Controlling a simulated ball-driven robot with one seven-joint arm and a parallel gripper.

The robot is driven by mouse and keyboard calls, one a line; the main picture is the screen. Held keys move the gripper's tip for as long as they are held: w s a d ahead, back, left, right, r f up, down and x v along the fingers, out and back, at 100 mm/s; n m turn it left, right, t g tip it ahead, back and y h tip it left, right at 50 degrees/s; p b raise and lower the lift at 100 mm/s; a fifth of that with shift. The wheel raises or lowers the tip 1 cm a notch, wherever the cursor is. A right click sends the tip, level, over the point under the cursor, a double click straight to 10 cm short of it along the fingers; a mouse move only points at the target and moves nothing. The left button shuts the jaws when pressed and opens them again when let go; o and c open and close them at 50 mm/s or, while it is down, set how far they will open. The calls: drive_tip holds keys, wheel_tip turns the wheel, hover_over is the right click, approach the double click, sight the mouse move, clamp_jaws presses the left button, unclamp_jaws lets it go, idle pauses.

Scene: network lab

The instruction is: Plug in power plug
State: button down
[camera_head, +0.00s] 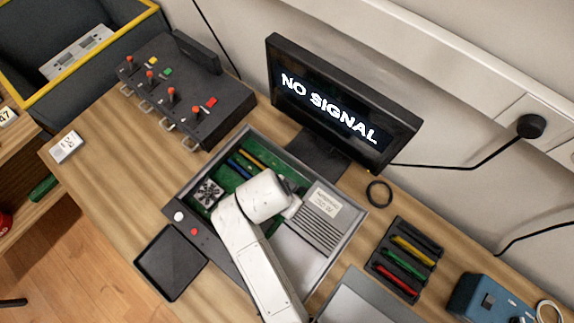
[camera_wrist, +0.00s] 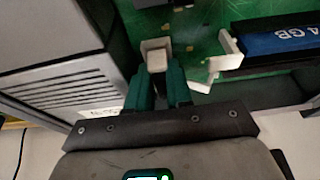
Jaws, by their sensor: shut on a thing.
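In the wrist view my gripper (camera_wrist: 157,82) has its green fingers closed on a small pale plug (camera_wrist: 157,60), which shows at the fingertips over the green circuit board (camera_wrist: 203,30). I cannot tell whether the plug touches a socket. The grey power supply (camera_wrist: 62,85) with its vent slots is at the left. In the head view the open computer case (camera_head: 352,222) lies on the desk, and the vented power supply (camera_head: 318,215) is in its right part. My white arm reaches into the case and hides the plug and fingertips there.
A blue memory module (camera_wrist: 280,42) marked "4 GB" sits in a slot beside white clips (camera_wrist: 228,48). The monitor (camera_head: 340,105) behind the case reads "NO SIGNAL". A switch box (camera_head: 185,90), a black tray (camera_head: 171,262) and a module rack (camera_head: 403,262) stand around the case.

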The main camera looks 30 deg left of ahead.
drive_tip(key=shift+f, duration=0.2)
drive_tip(key=c, duration=1.3)
unclamp_jaws()
drive_tip(key=shift+o, duration=0.2)
drive_tip(key=shift+d, duration=0.1)
wheel_tip(320, 180, up, 3)
drive_tip(key=p, duration=0.2)
drive_tip(key=shift+p, duration=0.4)
drive_tip(key=shift+r, duration=2.55)
